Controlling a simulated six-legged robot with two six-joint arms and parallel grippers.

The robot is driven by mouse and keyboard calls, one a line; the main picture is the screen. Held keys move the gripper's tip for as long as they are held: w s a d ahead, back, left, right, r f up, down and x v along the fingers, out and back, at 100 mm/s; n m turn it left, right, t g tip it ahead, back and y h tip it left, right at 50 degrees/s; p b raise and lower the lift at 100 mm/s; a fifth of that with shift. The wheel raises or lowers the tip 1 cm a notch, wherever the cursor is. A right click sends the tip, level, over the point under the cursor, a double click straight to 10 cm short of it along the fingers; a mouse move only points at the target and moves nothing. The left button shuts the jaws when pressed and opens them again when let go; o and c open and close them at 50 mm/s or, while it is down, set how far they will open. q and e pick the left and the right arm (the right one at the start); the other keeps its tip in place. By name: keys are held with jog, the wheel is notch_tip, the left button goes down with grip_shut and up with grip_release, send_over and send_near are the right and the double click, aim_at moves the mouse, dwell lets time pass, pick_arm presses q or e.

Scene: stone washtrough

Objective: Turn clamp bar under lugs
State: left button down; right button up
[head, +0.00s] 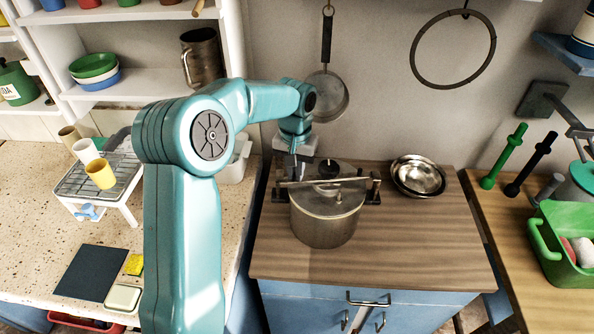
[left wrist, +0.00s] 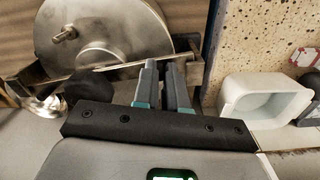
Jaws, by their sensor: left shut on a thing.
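A steel pot (head: 325,228) stands on the wooden worktop with a round lid (head: 328,205) on it. A thin clamp bar (head: 335,181) lies across the lid, running roughly left to right. A dark lug (head: 373,190) shows at the pot's right side, and another (head: 281,193) at its left. My left gripper (head: 297,172) comes down at the bar's left end and is shut on it. The left wrist view shows the fingers (left wrist: 164,72) at the bar's end (left wrist: 120,66), beside the lid (left wrist: 110,30). Whether the bar's ends sit under the lugs cannot be told. My right gripper is not in view.
Nested metal bowls (head: 418,176) stand right of the pot. A pan (head: 326,95) and an iron ring (head: 453,48) hang on the wall behind. A white container (left wrist: 262,100) is near the left gripper. The worktop's front is clear.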

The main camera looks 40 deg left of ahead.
pick_arm(q)
jog(key=shift+w+a+m, duration=0.4)
jog(key=shift+m, duration=0.3)
jog(key=c, duration=1.2)
grip_release()
jog(key=shift+w, duration=0.1)
